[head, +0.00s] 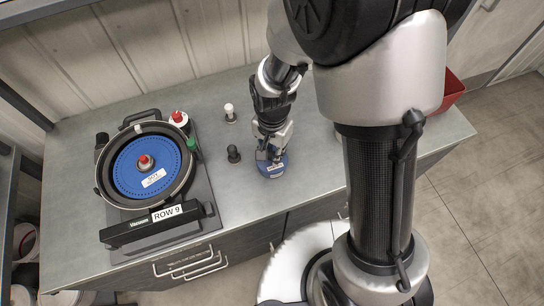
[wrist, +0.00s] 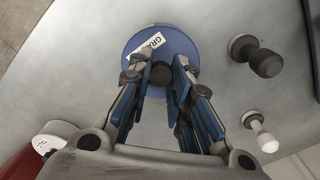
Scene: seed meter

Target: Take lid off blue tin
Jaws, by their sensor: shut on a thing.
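The blue tin (head: 272,170) stands on the grey bench below my gripper, near the bench's front edge. In the wrist view its round blue lid (wrist: 137,43) carries a white label and a dark knob (wrist: 161,73). My gripper (wrist: 158,75) has its fingers closed on either side of the knob, and it also shows over the tin in the head view (head: 270,153). My fingers hide part of the lid. I cannot tell whether the lid sits down on the tin or is raised.
A seed meter with a blue seed disc (head: 127,168) and a "ROW 9" label stands at the left. A black-knobbed piece (head: 234,154) and a white-topped piece (head: 230,112) stand left of the tin. A red bin (head: 452,90) is at the right. Bench between is clear.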

